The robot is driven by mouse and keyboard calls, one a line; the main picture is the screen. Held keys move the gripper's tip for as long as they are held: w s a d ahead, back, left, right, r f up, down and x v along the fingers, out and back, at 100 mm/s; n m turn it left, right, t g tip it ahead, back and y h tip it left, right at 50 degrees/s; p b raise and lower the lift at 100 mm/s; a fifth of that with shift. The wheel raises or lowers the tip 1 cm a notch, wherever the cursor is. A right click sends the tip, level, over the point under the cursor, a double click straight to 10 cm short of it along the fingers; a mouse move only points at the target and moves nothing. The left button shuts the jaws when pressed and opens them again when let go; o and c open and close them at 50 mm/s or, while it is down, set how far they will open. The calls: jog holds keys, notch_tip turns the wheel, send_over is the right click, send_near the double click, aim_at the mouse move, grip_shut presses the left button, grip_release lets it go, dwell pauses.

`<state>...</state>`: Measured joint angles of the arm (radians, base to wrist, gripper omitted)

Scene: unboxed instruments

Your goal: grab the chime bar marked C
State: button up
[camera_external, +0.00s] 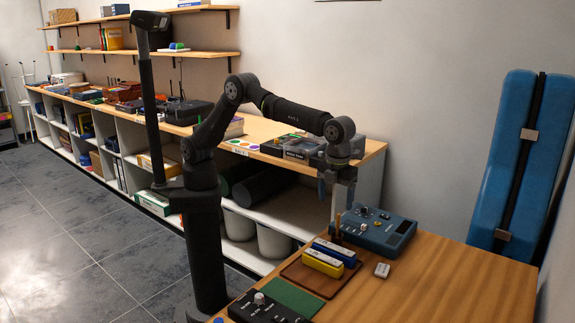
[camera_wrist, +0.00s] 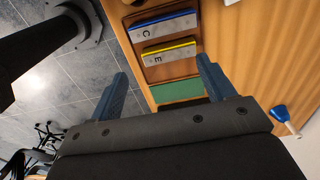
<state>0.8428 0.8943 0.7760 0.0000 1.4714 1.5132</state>
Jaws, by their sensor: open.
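The chime bar marked C (camera_wrist: 162,25) is silver on a blue base. It lies at the top of the wrist view, and the blue bar (camera_external: 335,251) shows in the external view. The chime bar marked E (camera_wrist: 168,51), on a yellow base, lies parallel beside it; it is the yellow bar (camera_external: 322,263) in the external view. Both lie on a brown wooden tray (camera_external: 305,279). My gripper (camera_external: 337,190) is open and empty, above the table near the tray's far end. In the wrist view its two blue fingers (camera_wrist: 162,72) are spread wide, with both bars beyond them.
A blue device with knobs (camera_external: 378,232) stands behind the bars, near an upright wooden stick (camera_external: 338,226). A small white block (camera_external: 382,270) lies to their right. A green mat (camera_external: 292,298) and a black control box (camera_external: 262,308) are in front.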

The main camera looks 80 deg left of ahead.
aim_at(333, 247)
jog(key=c, duration=0.5)
jog(key=f+n, duration=0.5)
jog(key=f, duration=0.1)
jog(key=f+n+t, duration=0.1)
jog(key=f+n, duration=0.5)
jog(key=f+n+t, duration=0.1)
jog(key=f+n, duration=0.4)
jog(key=f, duration=0.1)
jog(key=shift+w+d+f, duration=0.15)
jog(key=shift+d+f, duration=0.1)
jog(key=shift+f, duration=0.05)
